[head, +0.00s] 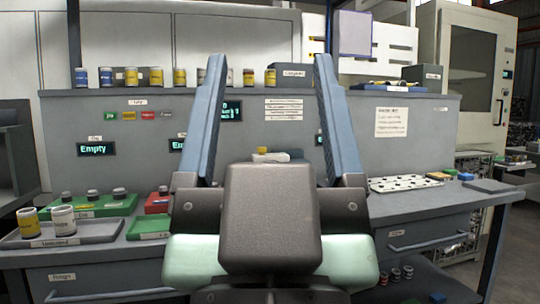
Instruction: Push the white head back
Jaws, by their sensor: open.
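My gripper (268,60) fills the middle of the head view, with its two long blue-grey fingers pointing up and spread wide apart. It is open, with nothing held between the fingers. A pale square panel (354,33) stands at the top, right of the right fingertip, in front of a white slotted structure (385,50). I cannot tell whether this panel is the white head. A small whitish block (271,157) shows low between the fingers, partly hidden by my gripper's body.
A grey workbench with a back panel (290,140) spans the view. Several small jars (131,76) line its top ledge. Two white-and-yellow cans (62,219) stand on a tray at the left. A white perforated tray (405,183) lies at the right. A tall beige cabinet (462,80) stands far right.

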